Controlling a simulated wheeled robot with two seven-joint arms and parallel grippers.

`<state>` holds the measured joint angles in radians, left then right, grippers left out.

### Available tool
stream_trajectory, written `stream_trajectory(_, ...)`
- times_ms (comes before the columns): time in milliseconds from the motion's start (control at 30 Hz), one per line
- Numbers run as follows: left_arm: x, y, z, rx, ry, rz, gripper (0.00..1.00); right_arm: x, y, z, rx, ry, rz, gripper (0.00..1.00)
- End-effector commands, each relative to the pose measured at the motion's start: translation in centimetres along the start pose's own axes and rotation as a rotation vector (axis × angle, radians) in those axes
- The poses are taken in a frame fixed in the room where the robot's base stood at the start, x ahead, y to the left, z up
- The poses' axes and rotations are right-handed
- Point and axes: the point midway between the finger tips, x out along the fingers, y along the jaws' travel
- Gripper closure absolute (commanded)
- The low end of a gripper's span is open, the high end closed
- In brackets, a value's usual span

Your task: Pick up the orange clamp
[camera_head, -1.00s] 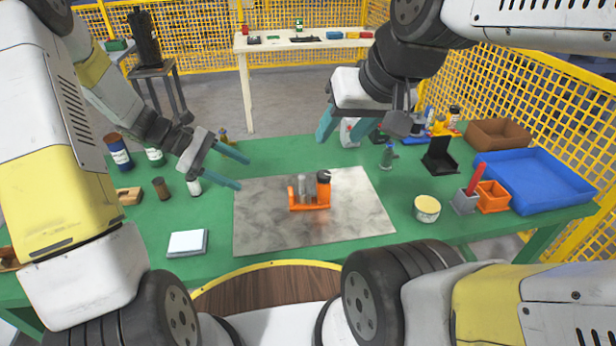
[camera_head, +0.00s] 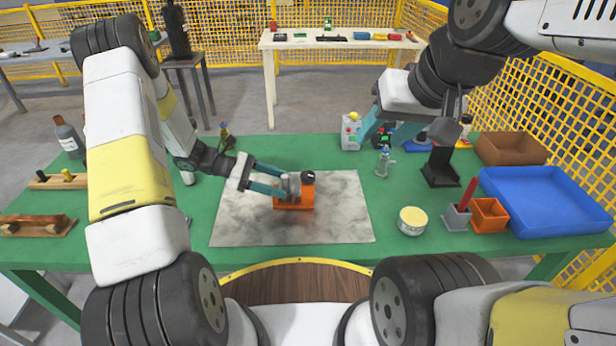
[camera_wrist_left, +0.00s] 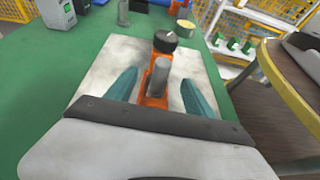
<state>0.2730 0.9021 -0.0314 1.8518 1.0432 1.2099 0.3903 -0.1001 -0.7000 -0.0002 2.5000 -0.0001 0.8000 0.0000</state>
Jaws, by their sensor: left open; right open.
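The orange clamp (camera_head: 294,197) stands on a grey marbled mat (camera_head: 345,225) on the green table. It has a grey metal cylinder and a black knob on top. My left gripper (camera_head: 283,184) is open at the clamp, reaching in from the left. In the left wrist view the clamp (camera_wrist_left: 153,88) lies between and a little beyond the two teal fingers, with a visible gap on each side. My right gripper (camera_head: 376,128) is open and empty above the back right of the table, away from the clamp.
A round yellow-topped tin (camera_head: 412,221) stands right of the mat. A blue tray (camera_head: 545,226), an orange bin (camera_head: 489,216) and a black stand (camera_head: 440,170) are further right. Wooden holders (camera_head: 38,226) lie at the left. The mat's front part is clear.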

Motion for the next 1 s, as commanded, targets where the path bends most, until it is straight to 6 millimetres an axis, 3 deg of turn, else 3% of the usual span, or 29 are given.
stream_trajectory(533, 6.9, 0.1, -0.1, 0.0, 0.0, -0.003, 0.38, 0.0, 0.0, 0.0, 0.0, 0.0, 0.0, 0.53)
stream_trajectory(867, 7.6, 0.2, -0.1, 0.001, 0.0, 0.0, 0.38, 0.0, 0.0, 0.0, 0.0, 0.0, 0.0, 0.53)
stream_trajectory(1000, 7.6, 0.2, -0.1, 0.001, 0.0, 0.0, 0.66, 0.0, 0.0, 0.0, 0.0, 0.0, 0.0, 0.53)
